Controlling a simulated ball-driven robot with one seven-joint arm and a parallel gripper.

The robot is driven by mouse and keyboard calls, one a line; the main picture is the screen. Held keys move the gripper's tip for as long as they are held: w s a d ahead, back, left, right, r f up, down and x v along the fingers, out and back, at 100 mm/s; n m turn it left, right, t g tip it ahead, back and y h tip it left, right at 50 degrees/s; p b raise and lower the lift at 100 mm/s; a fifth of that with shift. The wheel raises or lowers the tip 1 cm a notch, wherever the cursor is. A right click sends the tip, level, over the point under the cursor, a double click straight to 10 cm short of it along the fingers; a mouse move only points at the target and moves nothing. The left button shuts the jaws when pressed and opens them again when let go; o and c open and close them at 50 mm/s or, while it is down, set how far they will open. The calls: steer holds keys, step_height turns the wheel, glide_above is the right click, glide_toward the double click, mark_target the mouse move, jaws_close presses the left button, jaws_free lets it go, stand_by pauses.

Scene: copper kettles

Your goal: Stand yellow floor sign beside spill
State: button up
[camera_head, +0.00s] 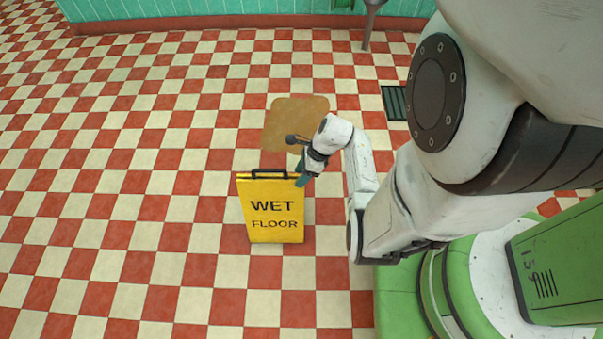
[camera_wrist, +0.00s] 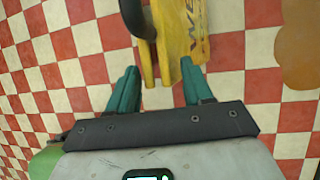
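The yellow sign (camera_head: 272,212), lettered "WET FLOOR", is upright on the checkered floor with a dark handle (camera_head: 270,174) on top. The brown spill (camera_head: 295,118) lies beyond the sign's top in the head view, and my wrist partly overlaps it. My gripper (camera_head: 302,180) is at the sign's upper right corner. In the wrist view, the teal fingers of my gripper (camera_wrist: 160,68) are spread apart, with yellow edges of the sign (camera_wrist: 166,45) reaching between their tips. I cannot tell whether either finger touches it. The spill (camera_wrist: 299,55) shows at the right edge there.
A dark floor grate (camera_head: 396,103) lies right of the spill. A teal wall (camera_head: 180,10) with a red base runs along the back, and a grey post (camera_head: 369,28) stands near it. The floor left of the sign is clear.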

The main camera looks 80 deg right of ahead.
steer(key=o, duration=0.3)
